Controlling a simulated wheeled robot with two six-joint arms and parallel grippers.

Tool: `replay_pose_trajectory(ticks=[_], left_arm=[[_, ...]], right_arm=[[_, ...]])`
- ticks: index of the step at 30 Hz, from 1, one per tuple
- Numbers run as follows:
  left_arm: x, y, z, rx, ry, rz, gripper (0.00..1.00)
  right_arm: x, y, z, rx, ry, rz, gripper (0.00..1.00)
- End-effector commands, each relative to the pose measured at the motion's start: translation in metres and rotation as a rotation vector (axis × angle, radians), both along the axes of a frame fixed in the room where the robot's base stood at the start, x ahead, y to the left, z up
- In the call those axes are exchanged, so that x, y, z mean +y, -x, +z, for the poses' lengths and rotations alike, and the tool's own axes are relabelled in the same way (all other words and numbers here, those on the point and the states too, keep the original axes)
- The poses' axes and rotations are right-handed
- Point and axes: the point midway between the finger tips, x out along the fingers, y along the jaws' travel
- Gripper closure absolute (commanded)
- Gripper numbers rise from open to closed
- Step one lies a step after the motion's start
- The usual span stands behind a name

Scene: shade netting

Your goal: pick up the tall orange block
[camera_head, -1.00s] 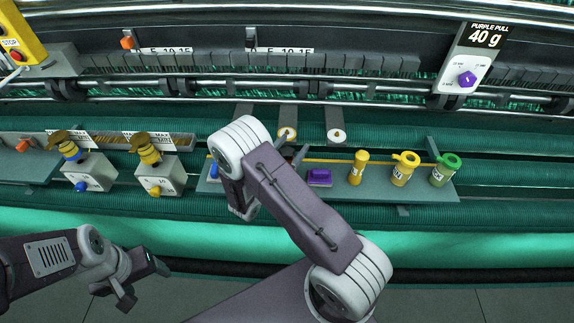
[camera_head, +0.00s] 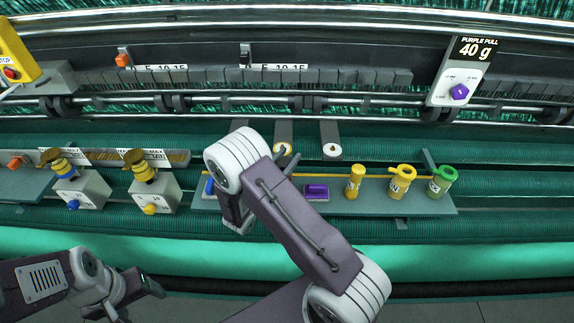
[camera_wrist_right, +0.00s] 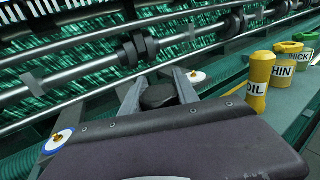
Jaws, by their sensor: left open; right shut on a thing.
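An orange block (camera_head: 15,161) lies at the left end of the left shelf in the head view; it looks short. A second orange piece (camera_head: 123,60) sits on the far scale panel, and I cannot tell if either is the tall block. My right gripper (camera_wrist_right: 156,88) is shut on a dark, rounded thing (camera_wrist_right: 158,96) between its fingers in the wrist view; I cannot tell what it is. In the head view my right arm hides most of that gripper. My left gripper (camera_head: 135,300) is open and empty at the lower left, in front of the green roll.
The middle shelf (camera_head: 375,205) holds a purple block (camera_head: 316,192), a yellow oil bottle (camera_head: 354,182), a yellow tin (camera_head: 401,182) and a green tin (camera_head: 442,181). Two grey boxes with knobs (camera_head: 155,192) stand left of it. Metal rollers run behind.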

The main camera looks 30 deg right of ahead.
Motion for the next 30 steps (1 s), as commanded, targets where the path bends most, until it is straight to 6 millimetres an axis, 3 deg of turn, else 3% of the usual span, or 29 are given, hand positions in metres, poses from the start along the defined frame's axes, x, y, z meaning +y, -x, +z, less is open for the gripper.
replay_pose_trajectory(ticks=[4, 16, 18, 30], left_arm=[[0.0, 0.0, -0.013, 0.0, 0.0, 0.0, 0.29], [0.0, 0.0, -0.032, 0.0, 0.0, 0.0, 0.29], [0.0, 0.0, -0.005, 0.001, 0.0, 0.0, 0.29], [0.0, 0.0, 0.074, 0.0, 0.0, 0.0, 0.29]], right_arm=[[0.0, 0.0, 0.023, -0.007, -0.002, 0.0, 1.0], [-0.033, 0.066, 0.065, -0.002, 0.0, -0.001, 1.0], [-0.033, 0.067, 0.077, 0.006, 0.004, -0.002, 1.0], [-0.045, 0.091, 0.095, 0.008, 0.005, -0.003, 1.0]])
